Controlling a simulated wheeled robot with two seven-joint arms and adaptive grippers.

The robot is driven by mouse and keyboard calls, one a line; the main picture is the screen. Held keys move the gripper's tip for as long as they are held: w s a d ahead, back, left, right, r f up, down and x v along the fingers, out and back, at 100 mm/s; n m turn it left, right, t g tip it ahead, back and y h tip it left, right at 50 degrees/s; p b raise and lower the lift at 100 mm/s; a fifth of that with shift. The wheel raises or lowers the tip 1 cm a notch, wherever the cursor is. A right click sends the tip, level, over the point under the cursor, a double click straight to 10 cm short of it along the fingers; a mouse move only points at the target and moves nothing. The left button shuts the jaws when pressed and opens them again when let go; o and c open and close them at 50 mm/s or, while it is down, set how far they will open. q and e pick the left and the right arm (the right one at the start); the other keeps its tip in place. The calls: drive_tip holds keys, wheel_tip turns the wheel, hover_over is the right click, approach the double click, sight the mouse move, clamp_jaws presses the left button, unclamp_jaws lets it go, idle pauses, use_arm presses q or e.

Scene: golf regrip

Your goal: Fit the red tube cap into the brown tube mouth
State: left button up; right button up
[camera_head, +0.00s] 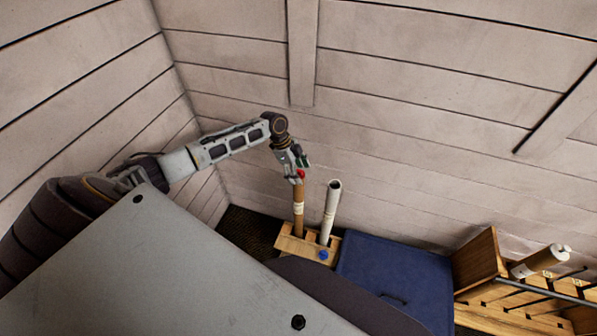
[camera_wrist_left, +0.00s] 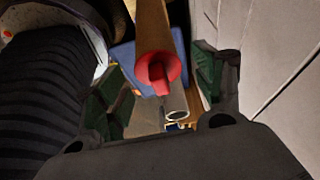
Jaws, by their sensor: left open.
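The brown tube (camera_head: 298,207) stands upright in a wooden rack (camera_head: 292,245). The red tube cap (camera_head: 300,174) is at its top end, over the mouth; how deep it sits cannot be told. In the left wrist view the red cap (camera_wrist_left: 158,72) covers the near end of the brown tube (camera_wrist_left: 151,25). My left gripper (camera_head: 299,168) is open just above the cap, with its green-padded fingers (camera_wrist_left: 157,90) apart on either side and no clear contact. My right gripper is not in view.
A white tube (camera_head: 331,207) with an open mouth stands in the rack close to the right of the brown tube. A blue cap (camera_head: 323,254) is on the rack's front. A blue box (camera_head: 405,275) is to the right, then a wooden stand (camera_head: 478,258). The plank wall (camera_head: 400,150) is close behind.

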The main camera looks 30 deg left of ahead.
use_arm(q)
drive_tip(key=v, duration=1.2)
drive_tip(key=shift+a+f, duration=0.1)
idle(1.2)
